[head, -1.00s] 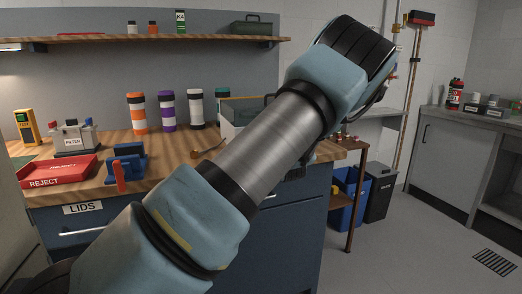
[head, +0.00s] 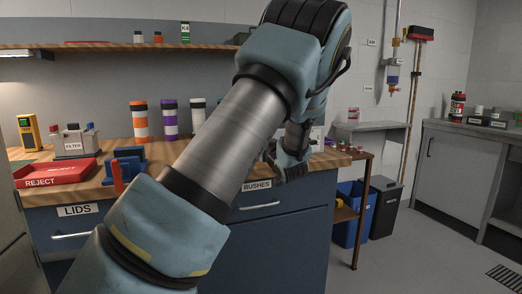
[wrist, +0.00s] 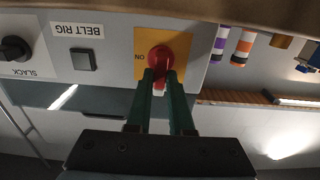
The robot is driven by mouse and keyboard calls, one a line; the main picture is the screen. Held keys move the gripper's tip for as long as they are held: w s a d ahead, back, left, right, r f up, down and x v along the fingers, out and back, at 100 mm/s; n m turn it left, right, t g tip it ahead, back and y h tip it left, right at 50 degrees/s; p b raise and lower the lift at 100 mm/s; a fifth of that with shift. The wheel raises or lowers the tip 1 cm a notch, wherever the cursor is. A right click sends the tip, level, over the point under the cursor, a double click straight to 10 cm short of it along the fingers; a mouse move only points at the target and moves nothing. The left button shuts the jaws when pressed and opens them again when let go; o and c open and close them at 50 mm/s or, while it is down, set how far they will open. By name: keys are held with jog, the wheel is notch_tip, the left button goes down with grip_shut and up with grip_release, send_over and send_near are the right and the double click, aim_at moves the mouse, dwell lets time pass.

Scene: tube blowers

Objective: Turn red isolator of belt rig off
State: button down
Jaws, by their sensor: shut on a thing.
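The red isolator (wrist: 160,57) is a round red knob on a yellow plate (wrist: 176,42) in the wrist view. The word ON shows upside down beside the knob. My gripper (wrist: 161,80) has its two green fingers closed on the knob's grip, one on each side. The plate sits on a light panel with an upside-down BELT RIG label (wrist: 77,30). In the head view my gripper is over the bench's right end, mostly hidden behind my arm, and I cannot make out the isolator.
A dark square button (wrist: 83,60) and a black SLACK knob (wrist: 14,48) share the panel. The bench (head: 120,160) holds a red REJECT tray (head: 55,174), a blue fixture (head: 126,165) and banded tubes. A small side table and bins (head: 384,205) stand to the right.

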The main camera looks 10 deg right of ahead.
dwell(0.4)
jog(key=c, duration=0.8)
grip_release()
jog(key=s+d, duration=0.1)
jog(key=s, duration=0.9)
jog(key=shift+s+d+b, duration=0.15)
jog(key=shift+s+b, duration=0.25)
